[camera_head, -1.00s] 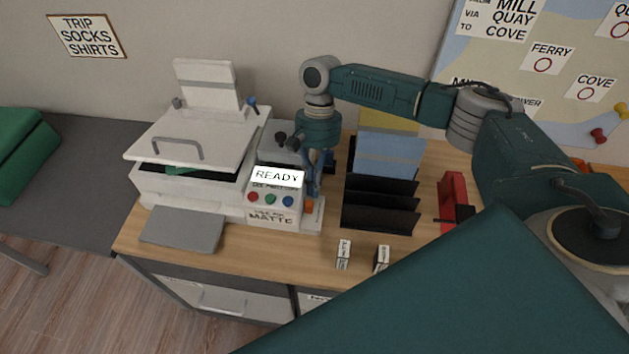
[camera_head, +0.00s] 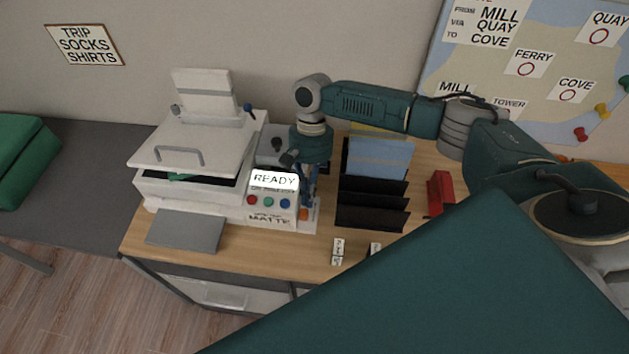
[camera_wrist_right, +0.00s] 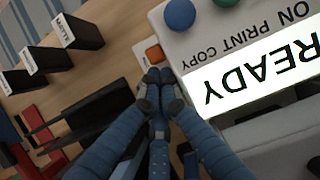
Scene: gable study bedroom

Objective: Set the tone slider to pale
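The pale grey printer (camera_head: 192,190) stands on the wooden desk, with its lid raised a little and a lit READY display (camera_head: 274,179). A small orange block (camera_head: 304,214) sits on a pale strip at the printer's right side and may be the tone slider; no tone marks are readable. It also shows in the right wrist view (camera_wrist_right: 154,53). My right gripper (camera_head: 304,197) points down beside the display. In the right wrist view its fingertips (camera_wrist_right: 158,76) are together, with nothing seen between them, just short of the orange block; contact cannot be told. My left gripper is not in view.
A black file rack (camera_head: 372,213) with a blue folder stands right of my gripper. Small labelled blocks (camera_head: 338,252) stand near the desk's front edge. A red object (camera_head: 440,190) lies farther right. The output tray (camera_head: 186,231) juts out in front of the printer.

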